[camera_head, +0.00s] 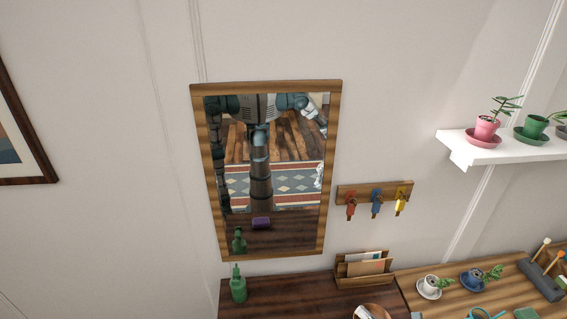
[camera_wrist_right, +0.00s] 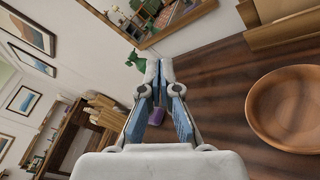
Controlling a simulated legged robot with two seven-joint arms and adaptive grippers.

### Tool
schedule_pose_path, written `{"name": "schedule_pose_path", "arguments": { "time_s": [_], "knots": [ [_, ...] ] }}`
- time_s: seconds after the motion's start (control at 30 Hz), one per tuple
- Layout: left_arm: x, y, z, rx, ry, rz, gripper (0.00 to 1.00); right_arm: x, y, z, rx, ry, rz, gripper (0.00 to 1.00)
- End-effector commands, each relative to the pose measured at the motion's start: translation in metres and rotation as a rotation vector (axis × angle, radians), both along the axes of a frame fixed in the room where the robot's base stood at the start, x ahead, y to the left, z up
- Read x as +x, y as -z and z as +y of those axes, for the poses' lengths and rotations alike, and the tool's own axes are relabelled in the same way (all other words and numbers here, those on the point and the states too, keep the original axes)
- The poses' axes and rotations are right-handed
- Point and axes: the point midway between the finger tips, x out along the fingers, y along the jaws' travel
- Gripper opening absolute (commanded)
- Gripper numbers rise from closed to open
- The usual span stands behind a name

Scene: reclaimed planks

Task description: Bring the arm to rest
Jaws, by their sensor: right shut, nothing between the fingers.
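My right gripper (camera_wrist_right: 160,74) fills the middle of the right wrist view. Its two fingers meet at the tips with nothing between them. It is held above the dark wooden table top (camera_wrist_right: 215,75), to the left of a wooden bowl (camera_wrist_right: 290,108) in that view. In the head view only a small pale tip of it (camera_head: 362,313) shows at the bottom edge, over the bowl. My left gripper is not directly in view.
A green bottle (camera_head: 238,287) stands below the mirror, left of a letter holder (camera_head: 363,269). Coloured keys hang from a rack (camera_head: 375,192). Small potted plants stand at right on the table and a white shelf (camera_head: 500,153). A purple object (camera_wrist_right: 155,117) is partly hidden behind my fingers.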

Motion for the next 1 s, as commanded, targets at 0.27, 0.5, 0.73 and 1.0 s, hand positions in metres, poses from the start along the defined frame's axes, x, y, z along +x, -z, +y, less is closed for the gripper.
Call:
{"name": "schedule_pose_path", "arguments": {
  "time_s": [0.27, 0.5, 0.73, 1.0],
  "knots": [
    [0.001, 0.000, -0.001, 0.000, 0.000, -0.001, 0.00, -0.029, 0.008, -0.078, 1.183, 0.741, 0.213, 0.00],
    [0.001, 0.000, -0.001, -0.001, 0.000, -0.002, 0.00, -0.120, 0.127, -0.062, 1.643, 1.355, 0.709, 0.00],
    [0.001, 0.000, -0.001, -0.001, 0.000, -0.002, 0.00, -0.192, 0.170, -0.007, 1.717, 1.659, 1.095, 0.00],
    [0.002, 0.000, -0.002, -0.002, -0.001, -0.004, 0.00, -0.220, 0.226, 0.026, 1.679, 1.811, 1.313, 0.00]
  ]
}}
